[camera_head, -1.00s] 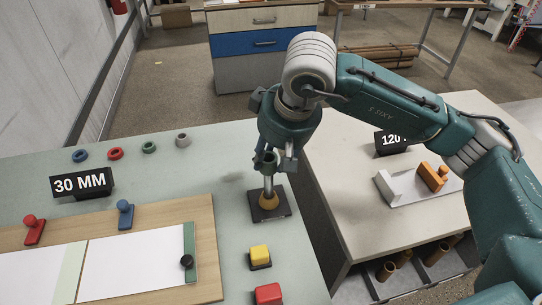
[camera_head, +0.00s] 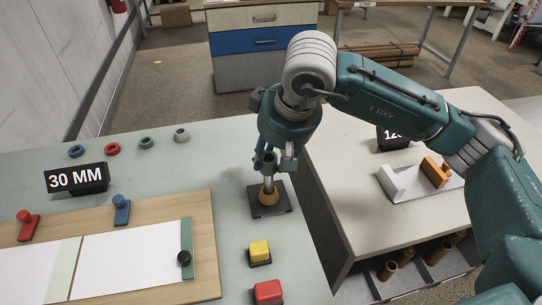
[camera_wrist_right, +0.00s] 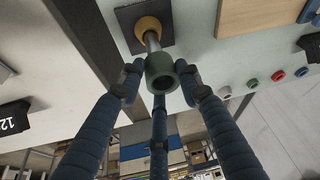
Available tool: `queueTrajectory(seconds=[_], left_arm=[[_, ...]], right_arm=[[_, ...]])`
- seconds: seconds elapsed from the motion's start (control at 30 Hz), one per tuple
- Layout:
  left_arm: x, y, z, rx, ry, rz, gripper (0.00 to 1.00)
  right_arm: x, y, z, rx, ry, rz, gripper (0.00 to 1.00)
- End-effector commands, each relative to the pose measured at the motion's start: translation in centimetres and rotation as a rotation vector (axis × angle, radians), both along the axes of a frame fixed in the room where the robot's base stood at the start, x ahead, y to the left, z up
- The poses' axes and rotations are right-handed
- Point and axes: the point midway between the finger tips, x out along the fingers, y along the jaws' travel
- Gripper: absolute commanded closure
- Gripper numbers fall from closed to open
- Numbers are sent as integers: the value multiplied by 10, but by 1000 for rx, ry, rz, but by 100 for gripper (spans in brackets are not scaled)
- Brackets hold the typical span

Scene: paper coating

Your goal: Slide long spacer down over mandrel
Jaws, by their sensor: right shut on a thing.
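The mandrel (camera_head: 268,184) is a grey metal rod standing upright on a dark square plate (camera_head: 282,207), with an orange-yellow cone (camera_head: 268,196) at its foot. My right gripper (camera_head: 271,161) is over it, its three blue fingers shut on a dark green tubular spacer (camera_head: 264,158). In the right wrist view the spacer (camera_wrist_right: 160,70) sits between the fingertips, its dark open end towards the camera. The rod (camera_wrist_right: 151,41) runs up to the spacer's far end, in line with it. How far the rod reaches inside is hidden. My left gripper is not in view.
A yellow button (camera_head: 259,251) and a red button (camera_head: 268,292) stand in front of the plate. A wooden board (camera_head: 203,236) with white sheets lies to the left. Several coloured rings (camera_head: 146,142) lie at the back left. A second table (camera_head: 340,215) is at right.

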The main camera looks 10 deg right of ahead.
Motion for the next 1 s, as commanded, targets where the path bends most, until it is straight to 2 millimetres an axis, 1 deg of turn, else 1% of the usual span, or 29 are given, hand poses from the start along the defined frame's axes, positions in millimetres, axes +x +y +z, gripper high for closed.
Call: queueTrajectory(seconds=[0.03, 0.1, 0.13, 0.37, 0.47, 0.57, 0.63, 0.9, 1.0], left_arm=[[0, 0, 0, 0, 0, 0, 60], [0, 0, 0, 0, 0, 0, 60], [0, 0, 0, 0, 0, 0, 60], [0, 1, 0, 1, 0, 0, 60], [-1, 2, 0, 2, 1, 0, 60], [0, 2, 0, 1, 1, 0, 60], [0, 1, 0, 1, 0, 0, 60], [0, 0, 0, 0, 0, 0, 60], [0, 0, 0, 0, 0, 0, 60]], right_arm=[[0, 0, 0, 0, -1, 0, 60], [0, 0, 0, 0, -1, 0, 46], [0, 0, 0, 0, -1, 0, 44], [0, 0, 0, 0, 0, 0, 44], [-1, 0, 3, 0, -1, 0, 44], [-3, -2, 14, 0, -3, -1, 44], [-7, -3, 25, 1, -4, 0, 44], [-26, -10, 79, 1, -6, 0, 44], [-31, -12, 95, 1, -5, 0, 44]])
